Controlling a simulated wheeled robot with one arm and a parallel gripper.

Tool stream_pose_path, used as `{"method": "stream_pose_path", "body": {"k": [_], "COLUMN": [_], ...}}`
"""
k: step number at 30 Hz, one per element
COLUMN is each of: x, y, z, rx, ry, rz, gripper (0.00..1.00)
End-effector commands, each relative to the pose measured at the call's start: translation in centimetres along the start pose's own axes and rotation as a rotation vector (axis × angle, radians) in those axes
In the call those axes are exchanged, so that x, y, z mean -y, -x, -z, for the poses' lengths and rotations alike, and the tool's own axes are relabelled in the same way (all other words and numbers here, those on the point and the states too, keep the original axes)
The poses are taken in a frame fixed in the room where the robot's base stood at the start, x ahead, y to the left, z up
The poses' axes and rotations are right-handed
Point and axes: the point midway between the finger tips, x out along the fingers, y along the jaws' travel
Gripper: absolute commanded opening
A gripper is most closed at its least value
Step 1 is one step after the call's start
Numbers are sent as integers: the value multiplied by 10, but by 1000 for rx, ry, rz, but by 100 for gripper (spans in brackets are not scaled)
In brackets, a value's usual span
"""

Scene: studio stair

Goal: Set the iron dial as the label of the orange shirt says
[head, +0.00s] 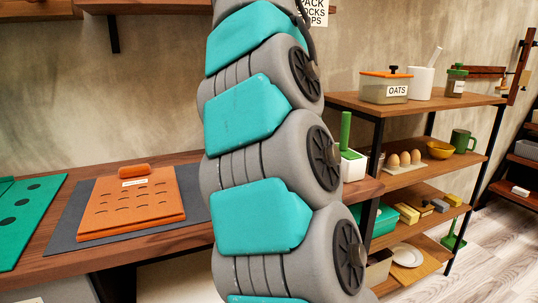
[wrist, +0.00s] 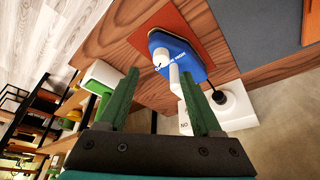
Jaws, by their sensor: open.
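The orange shirt (head: 125,208) lies folded flat on a dark grey mat at the left in the head view. A small white label (head: 134,182) is on it, its print too small to read. In the wrist view a blue iron (wrist: 186,62) rests on an orange-brown pad (wrist: 196,24). A white round knob (wrist: 160,58), seemingly the dial, is on it, with small lettering beside it that I cannot read. My gripper (wrist: 160,76) is open, its green fingers pointing toward the iron, with the knob just beyond the gap between them. In the head view my arm hides the iron.
A dark grey mat (head: 75,219) lies under the shirt, with a green board (head: 28,225) at its left. A white box with a green handle (head: 351,164) stands right of my arm. A shelf rack (head: 432,106) with jars and eggs is farther right.

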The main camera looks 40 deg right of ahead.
Motion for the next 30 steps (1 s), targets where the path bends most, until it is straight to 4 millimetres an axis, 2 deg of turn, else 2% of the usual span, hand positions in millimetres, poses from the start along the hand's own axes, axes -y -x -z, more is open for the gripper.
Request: {"method": "stream_pose_path", "body": {"k": [5, 22, 30], "x": [-1, -2, -2], "y": [-1, -8, -19], "z": [9, 6, 8], "rx": [-10, -14, -10], "ry": [3, 5, 2], "rz": [-13, -14, -15], "gripper": [66, 66, 66]}}
